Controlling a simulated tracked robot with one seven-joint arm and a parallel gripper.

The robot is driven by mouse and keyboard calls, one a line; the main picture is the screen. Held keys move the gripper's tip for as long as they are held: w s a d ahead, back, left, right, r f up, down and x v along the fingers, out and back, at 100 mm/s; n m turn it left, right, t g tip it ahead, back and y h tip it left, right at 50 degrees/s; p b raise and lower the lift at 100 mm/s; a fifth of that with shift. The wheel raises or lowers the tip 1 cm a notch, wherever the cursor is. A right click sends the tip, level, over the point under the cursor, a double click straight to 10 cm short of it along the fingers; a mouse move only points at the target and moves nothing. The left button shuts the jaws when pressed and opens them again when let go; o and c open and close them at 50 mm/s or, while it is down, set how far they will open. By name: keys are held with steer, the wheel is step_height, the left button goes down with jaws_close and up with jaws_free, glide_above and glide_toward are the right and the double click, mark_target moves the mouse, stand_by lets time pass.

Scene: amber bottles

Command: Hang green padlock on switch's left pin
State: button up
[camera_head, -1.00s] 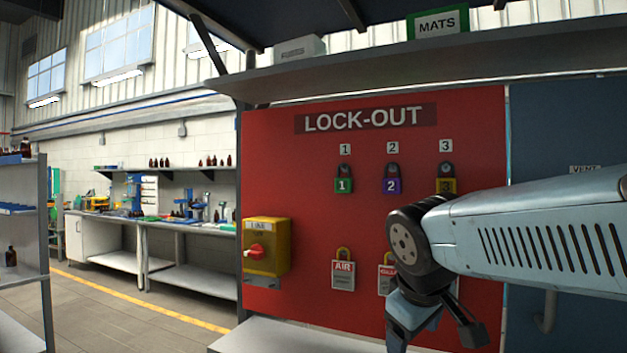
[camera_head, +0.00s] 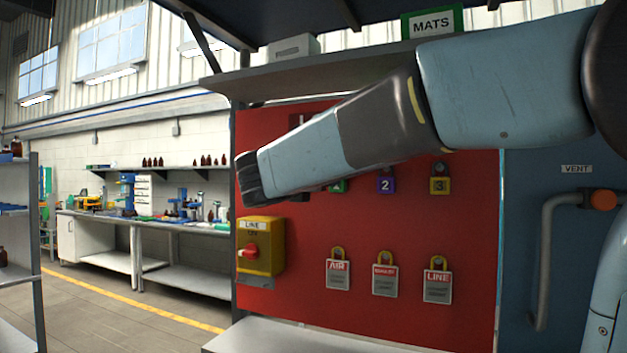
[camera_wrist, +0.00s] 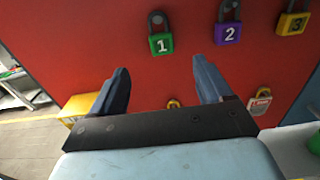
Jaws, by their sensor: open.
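The green padlock marked 1 (camera_wrist: 161,43) hangs by its dark shackle on the red board in the wrist view. In the head view only a small lower part of it (camera_head: 339,187) shows below my arm. My gripper (camera_wrist: 160,65) is open and empty, its two blue fingers pointing at the board. The padlock appears beyond the fingertips, above the gap between them, and apart from them. The yellow switch box (camera_head: 264,232) with a red knob is on the board's lower left. Part of it (camera_wrist: 76,107) also shows left of my fingers in the wrist view. I cannot make out its pins.
The purple padlock (camera_head: 386,185) and yellow padlock (camera_head: 440,184) hang to the right. Below hang several tags, AIR (camera_head: 338,281) and LINE (camera_head: 437,290) among them. A shelf (camera_head: 330,70) is above the board, a grey ledge (camera_head: 300,338) below.

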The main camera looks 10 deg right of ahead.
steer(key=x, duration=1.3)
steer(key=shift+w+d, duration=0.2)
steer(key=shift+w, duration=0.15)
steer(key=c, duration=1.2)
steer(key=shift+r, duration=0.55)
steer(key=shift+s, duration=0.1)
steer(key=v, duration=0.7)
stand_by(0.7)
stand_by(0.4)
